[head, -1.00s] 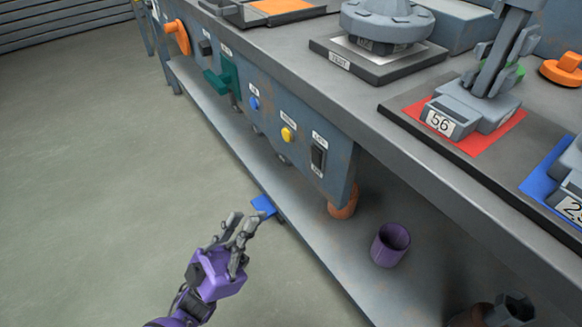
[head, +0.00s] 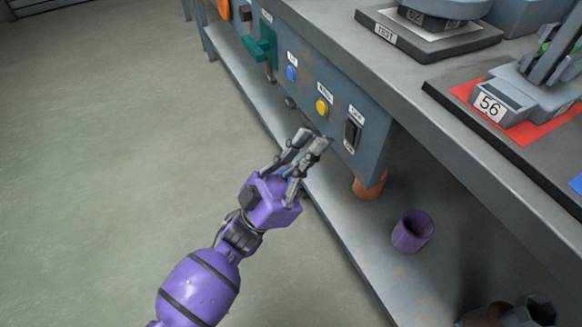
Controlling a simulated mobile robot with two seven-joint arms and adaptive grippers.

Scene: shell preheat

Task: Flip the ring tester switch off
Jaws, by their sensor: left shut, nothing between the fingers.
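A black rocker switch (head: 352,133) with small white labels above and below it sits at the right end of the bench's blue-grey front panel (head: 340,92). I take it for the ring tester switch; its label is too small to read surely. My left gripper (head: 316,140), on a purple arm, is shut and empty. Its fingertips are just left of the switch in the head view, and I see a small gap between them and the switch. Which side of the switch is pressed in, I cannot tell. My right gripper is not in view.
A yellow button (head: 322,107), a blue button (head: 292,73) and a green handle (head: 262,47) are on the panel to the left. A purple cup (head: 412,231) stands on the lower shelf. A red mat (head: 543,132) carries a block marked 56. Floor at left is clear.

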